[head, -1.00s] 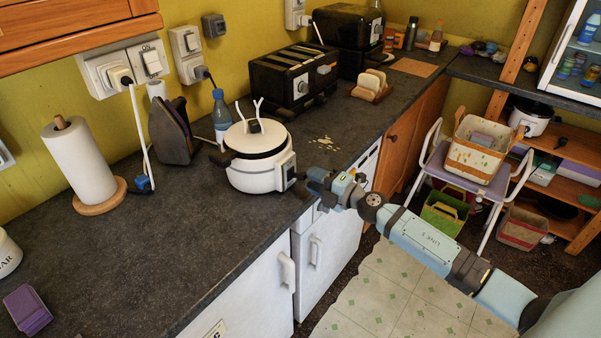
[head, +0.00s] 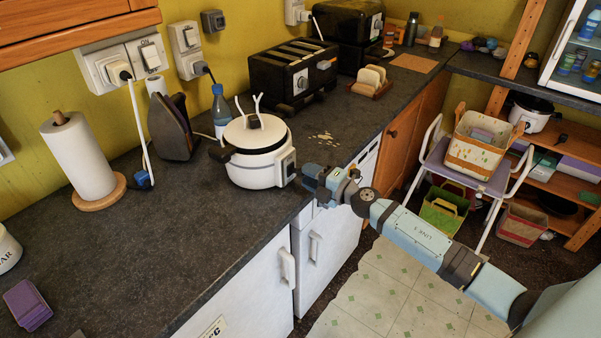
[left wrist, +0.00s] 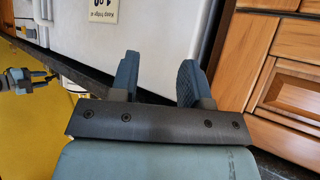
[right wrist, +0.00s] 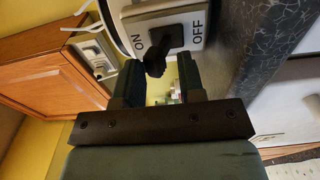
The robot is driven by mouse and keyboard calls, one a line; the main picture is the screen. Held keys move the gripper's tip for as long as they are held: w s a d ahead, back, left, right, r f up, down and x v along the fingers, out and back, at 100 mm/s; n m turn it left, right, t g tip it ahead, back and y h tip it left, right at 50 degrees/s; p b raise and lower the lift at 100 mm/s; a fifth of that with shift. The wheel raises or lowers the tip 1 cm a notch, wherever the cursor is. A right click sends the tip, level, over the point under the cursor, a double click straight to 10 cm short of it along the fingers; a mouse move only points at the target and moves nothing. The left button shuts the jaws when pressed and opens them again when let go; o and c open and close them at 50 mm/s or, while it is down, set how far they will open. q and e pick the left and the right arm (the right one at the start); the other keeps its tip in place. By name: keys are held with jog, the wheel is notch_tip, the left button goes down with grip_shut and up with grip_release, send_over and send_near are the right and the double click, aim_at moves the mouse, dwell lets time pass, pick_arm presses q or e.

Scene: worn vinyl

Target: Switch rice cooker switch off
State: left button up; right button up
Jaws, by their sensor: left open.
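The white rice cooker (head: 257,168) with a dark lid rim stands on the counter near its front edge. Its switch panel shows in the right wrist view, with ON on the left, OFF on the right and a black switch lever (right wrist: 156,60) tilted toward ON. My right gripper (right wrist: 160,72) is open at the panel, close to the cooker's right side in the head view (head: 308,174). The lever shows in the gap between its fingertips; I cannot tell whether they touch. My left gripper (left wrist: 158,72) is open and empty near cabinet fronts, outside the head view.
A blue-capped bottle (head: 220,110) and an iron (head: 173,127) stand behind and left of the cooker. A black toaster (head: 290,75) is behind it. A paper towel roll (head: 83,155) stands left. The counter (head: 160,230) front left is mostly clear.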

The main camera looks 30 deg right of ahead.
jog(key=shift+f+b, duration=0.85)
jog(key=shift+f, duration=0.3)
jog(key=shift+s+r+p, duration=0.1)
jog(key=shift+r+p, duration=0.15)
jog(key=shift+p, duration=0.05)
jog(key=v, duration=0.6)
jog(key=shift+s, duration=0.15)
jog(key=shift+d+r, duration=0.1)
dwell(0.4)
jog(key=b+v, duration=0.2)
jog(key=v, duration=1.2)
jog(key=shift+b, duration=0.3)
